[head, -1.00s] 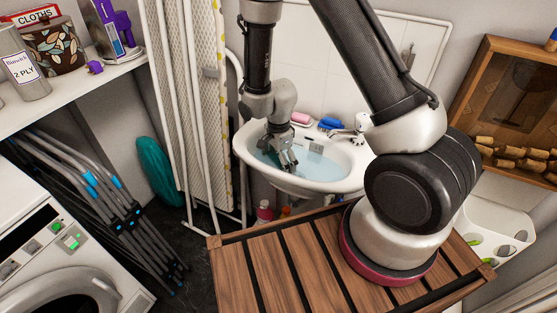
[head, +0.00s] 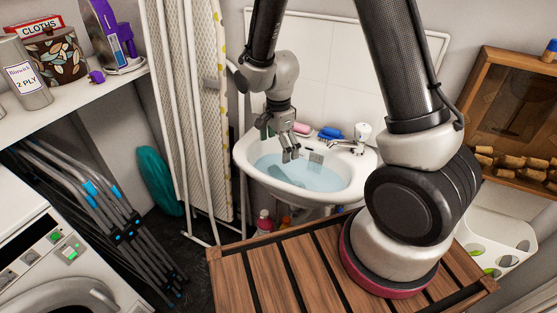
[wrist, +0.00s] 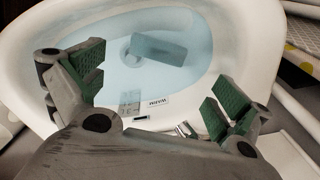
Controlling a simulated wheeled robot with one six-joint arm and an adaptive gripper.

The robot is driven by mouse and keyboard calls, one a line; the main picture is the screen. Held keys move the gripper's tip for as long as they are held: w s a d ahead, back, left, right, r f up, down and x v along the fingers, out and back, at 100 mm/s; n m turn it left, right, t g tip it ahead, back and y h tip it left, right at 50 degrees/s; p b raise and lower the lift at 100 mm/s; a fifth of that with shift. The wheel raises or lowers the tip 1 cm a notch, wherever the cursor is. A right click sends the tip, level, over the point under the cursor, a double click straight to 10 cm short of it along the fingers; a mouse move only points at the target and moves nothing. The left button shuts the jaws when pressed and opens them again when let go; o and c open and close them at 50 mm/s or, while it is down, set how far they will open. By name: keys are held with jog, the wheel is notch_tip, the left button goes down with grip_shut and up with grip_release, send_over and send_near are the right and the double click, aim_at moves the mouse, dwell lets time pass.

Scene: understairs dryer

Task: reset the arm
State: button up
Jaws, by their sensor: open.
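My gripper (head: 289,155) hangs from my arm over the left part of the white sink (head: 330,197). Its fingers are spread with nothing between them, and they also show open in the wrist view (wrist: 155,92), with green pads. Below them is pale blue water (head: 312,176) in the basin. In the wrist view a blue-grey rectangular block (wrist: 160,50) lies in the water beside the round drain.
A tap (head: 360,136), a pink soap (head: 302,128) and a blue brush (head: 331,133) are on the sink's back rim. An ironing board (head: 202,100) stands close left. A wooden cabinet (head: 513,70) hangs right.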

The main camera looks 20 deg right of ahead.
jog(key=shift+r, duration=0.9)
jog(key=s+d+r+n+t, duration=0.1)
jog(key=s+d+r+n, duration=0.4)
jog(key=r, duration=0.3)
jog(key=s+d+r+n+t, duration=0.2)
jog(key=s+d+r+n, duration=0.3)
jog(key=s+r, duration=0.3)
jog(key=s+d+r+n+t, duration=0.1)
jog(key=s+d+r+n, duration=0.4)
jog(key=r, duration=0.5)
jog(key=shift+s+d+r, duration=0.2)
jog(key=shift+s+d, duration=0.05)
jog(key=shift+s, duration=0.65)
